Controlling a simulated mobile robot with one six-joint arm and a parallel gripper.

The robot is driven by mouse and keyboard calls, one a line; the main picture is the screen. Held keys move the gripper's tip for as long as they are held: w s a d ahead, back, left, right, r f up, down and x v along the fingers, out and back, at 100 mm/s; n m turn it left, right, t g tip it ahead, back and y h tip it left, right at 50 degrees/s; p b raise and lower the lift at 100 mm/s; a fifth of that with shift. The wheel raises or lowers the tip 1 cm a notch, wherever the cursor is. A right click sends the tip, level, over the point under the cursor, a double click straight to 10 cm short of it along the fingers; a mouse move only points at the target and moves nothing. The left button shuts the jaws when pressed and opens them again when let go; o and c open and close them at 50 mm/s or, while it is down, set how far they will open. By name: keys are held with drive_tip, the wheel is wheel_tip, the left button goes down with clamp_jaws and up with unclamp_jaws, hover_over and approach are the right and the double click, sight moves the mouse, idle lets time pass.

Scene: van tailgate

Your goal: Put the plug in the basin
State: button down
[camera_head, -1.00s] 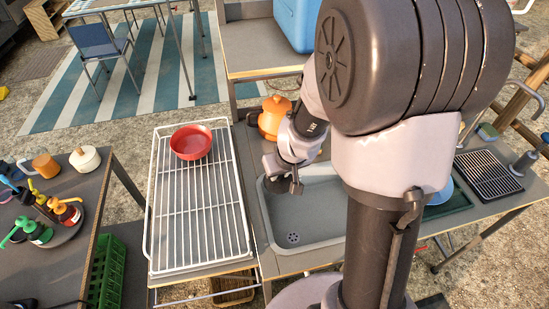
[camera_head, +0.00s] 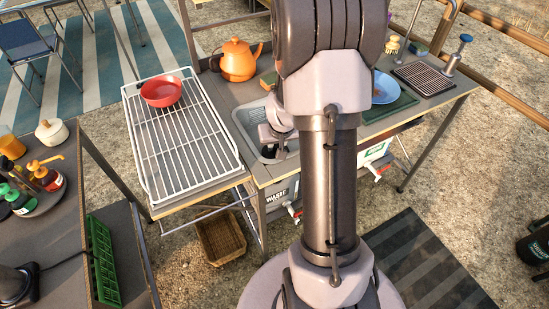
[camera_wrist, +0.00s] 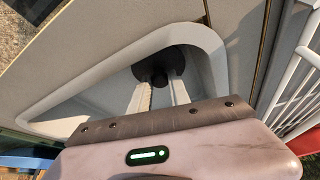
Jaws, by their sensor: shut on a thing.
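The grey basin (camera_head: 243,121) is sunk in the counter, and my arm covers its right part in the head view. My gripper (camera_head: 272,148) is down inside the basin's left part. In the wrist view my gripper (camera_wrist: 160,88) has its two pale fingers shut on the dark round plug (camera_wrist: 160,60). The basin's pale rim (camera_wrist: 75,78) curves around them. The plug lies close to the basin's wall or floor in that view; I cannot tell whether it touches. The drain is not clearly visible.
A white wire rack (camera_head: 180,140) with a red bowl (camera_head: 161,92) stands left of the basin. An orange kettle (camera_head: 238,62) stands behind it. A blue plate (camera_head: 384,88) and a grill tray (camera_head: 428,77) are to the right.

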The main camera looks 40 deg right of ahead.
wheel_tip(320, 180, down, 2)
drive_tip(key=shift+f+b, duration=0.25)
drive_tip(key=shift+b, duration=0.35)
drive_tip(key=shift+r, duration=0.25)
drive_tip(key=shift+f, duration=0.2)
drive_tip(key=c, duration=1.2)
unclamp_jaws()
